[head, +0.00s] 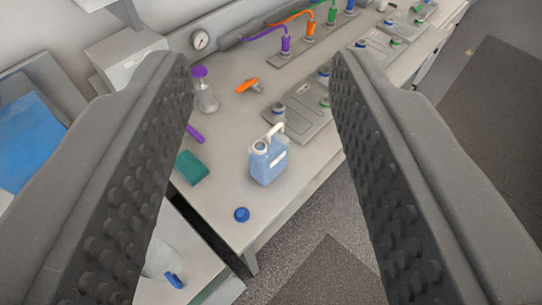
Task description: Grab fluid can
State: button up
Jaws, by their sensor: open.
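The fluid can (268,163) is a light blue jug with a white handle and spout at the top and a pale label on its side. It stands upright on the grey bench near the front corner. My gripper (262,85) is open and empty, with its two dark, studded fingers at the left and right of the view. The can shows in the gap between the fingers, farther off on the bench, and neither finger appears to touch it.
A blue cap (241,214) lies in front of the can. A green block (191,168), a purple-capped bottle (204,90) and an orange tool (247,86) are to the left and behind. A grey plate (300,122) lies close behind. The floor (330,270) is open at lower right.

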aim_at(269, 155)
jog(key=u, duration=0.1)
jog(key=k, duration=0.5)
jog(key=z, duration=0.6)
jog(key=i, duration=1.25)
jog(key=z, duration=0.25)
